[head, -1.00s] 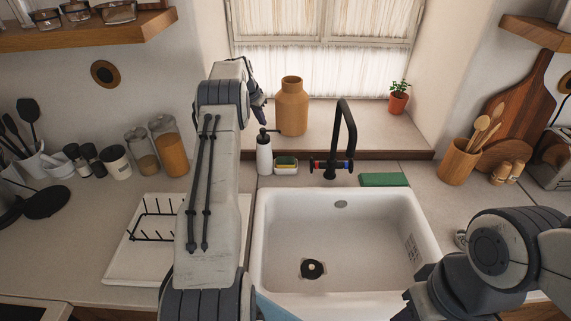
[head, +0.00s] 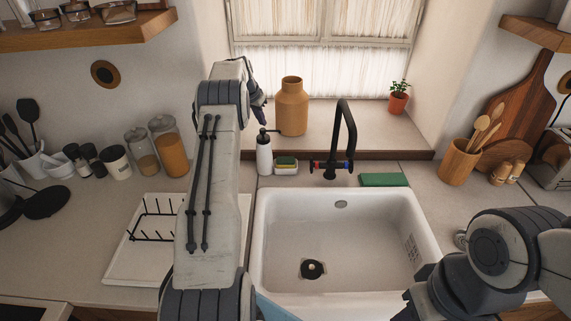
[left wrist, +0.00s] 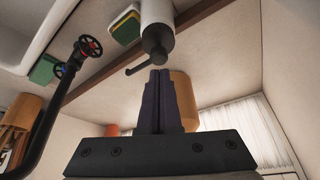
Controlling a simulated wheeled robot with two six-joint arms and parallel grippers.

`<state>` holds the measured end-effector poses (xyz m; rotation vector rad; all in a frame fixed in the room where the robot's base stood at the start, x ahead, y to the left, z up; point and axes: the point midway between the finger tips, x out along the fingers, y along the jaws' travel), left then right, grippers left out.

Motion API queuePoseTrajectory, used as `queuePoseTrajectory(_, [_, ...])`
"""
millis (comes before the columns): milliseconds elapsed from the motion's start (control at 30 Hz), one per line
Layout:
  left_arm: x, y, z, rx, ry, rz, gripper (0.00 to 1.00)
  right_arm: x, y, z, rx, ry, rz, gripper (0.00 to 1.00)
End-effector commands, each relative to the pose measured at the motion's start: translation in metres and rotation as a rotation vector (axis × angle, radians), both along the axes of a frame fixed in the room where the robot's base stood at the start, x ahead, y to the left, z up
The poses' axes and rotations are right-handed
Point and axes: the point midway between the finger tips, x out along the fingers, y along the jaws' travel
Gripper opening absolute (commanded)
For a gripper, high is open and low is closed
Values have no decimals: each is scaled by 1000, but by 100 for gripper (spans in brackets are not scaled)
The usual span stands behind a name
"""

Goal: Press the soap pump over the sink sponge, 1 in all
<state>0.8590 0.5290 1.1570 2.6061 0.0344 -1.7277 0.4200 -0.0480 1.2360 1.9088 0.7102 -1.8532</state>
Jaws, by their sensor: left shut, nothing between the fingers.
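The soap pump (head: 264,157) is a white bottle with a black pump head and a thin spout. It stands upright at the back left of the sink, and in the left wrist view its black head (left wrist: 154,58) is close to my fingertips. The sink sponge (head: 286,161), green and yellow, sits in a small white dish just right of the bottle; it also shows in the left wrist view (left wrist: 125,25). My left gripper (head: 263,120) is shut and empty, pointing down just above the pump head. Whether they touch I cannot tell. My right gripper is out of view.
The white sink (head: 340,245) is empty. A tan vase (head: 292,105) stands on the sill close behind the pump. A white drying rack (head: 140,265) lies left of the sink.

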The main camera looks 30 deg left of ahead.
Motion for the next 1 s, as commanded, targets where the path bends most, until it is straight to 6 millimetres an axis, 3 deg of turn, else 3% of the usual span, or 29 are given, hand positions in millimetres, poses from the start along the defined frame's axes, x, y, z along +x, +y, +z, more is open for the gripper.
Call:
queuePoseTrajectory(433, [0,0,-1,0,0,0,0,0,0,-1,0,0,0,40])
queuePoseTrajectory(1000, [0,0,-21,-1,0,0,0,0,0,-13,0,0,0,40])
